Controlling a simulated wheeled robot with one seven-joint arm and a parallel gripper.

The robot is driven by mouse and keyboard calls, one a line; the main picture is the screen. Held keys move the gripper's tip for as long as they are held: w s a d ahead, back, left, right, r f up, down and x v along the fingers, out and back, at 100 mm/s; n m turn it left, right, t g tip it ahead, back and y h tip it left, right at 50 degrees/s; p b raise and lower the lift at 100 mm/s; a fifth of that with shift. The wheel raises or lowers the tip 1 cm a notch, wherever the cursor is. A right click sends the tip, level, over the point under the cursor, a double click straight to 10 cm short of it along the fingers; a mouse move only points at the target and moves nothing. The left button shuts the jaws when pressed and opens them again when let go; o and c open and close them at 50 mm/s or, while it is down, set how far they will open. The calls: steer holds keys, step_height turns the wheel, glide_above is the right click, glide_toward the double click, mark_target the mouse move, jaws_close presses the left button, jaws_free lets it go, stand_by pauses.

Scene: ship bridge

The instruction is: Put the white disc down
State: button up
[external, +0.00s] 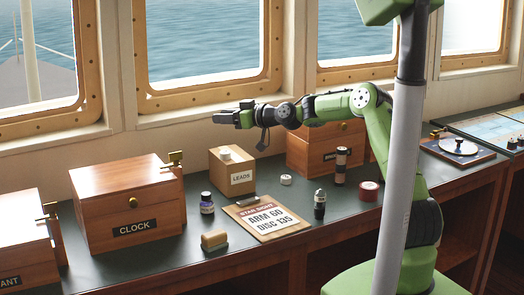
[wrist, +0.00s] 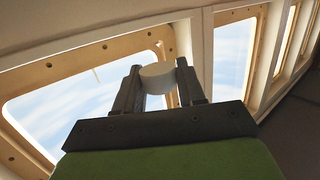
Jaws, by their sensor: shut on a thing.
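My gripper (external: 222,117) reaches left, level, high above the counter and in front of the windows in the external view. In the wrist view my gripper (wrist: 158,78) is shut on a white disc (wrist: 157,74), which sits between the fingertips against the window and sky. I cannot make out the held disc clearly in the external view. Another small white round piece (external: 286,180) lies on the counter, and a white piece (external: 224,153) sits on top of the LEADS box (external: 231,173).
Another wooden box (external: 318,151) stands behind.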

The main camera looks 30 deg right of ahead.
steer(key=shift+w+d+r+p, duration=0.1)
steer(key=shift+d+r+p, duration=0.15)
steer(key=shift+r+p, duration=0.35)
steer(key=shift+d+r, duration=0.15)
steer(key=shift+d, duration=0.1)
step_height(320, 180, down, 10)
steer(key=shift+w+f+b, duration=0.1)
steer(key=shift+b, duration=0.4)
steer(key=shift+f+b, duration=0.25)
steer(key=shift+b, duration=0.15)
steer(key=o, duration=1.1)
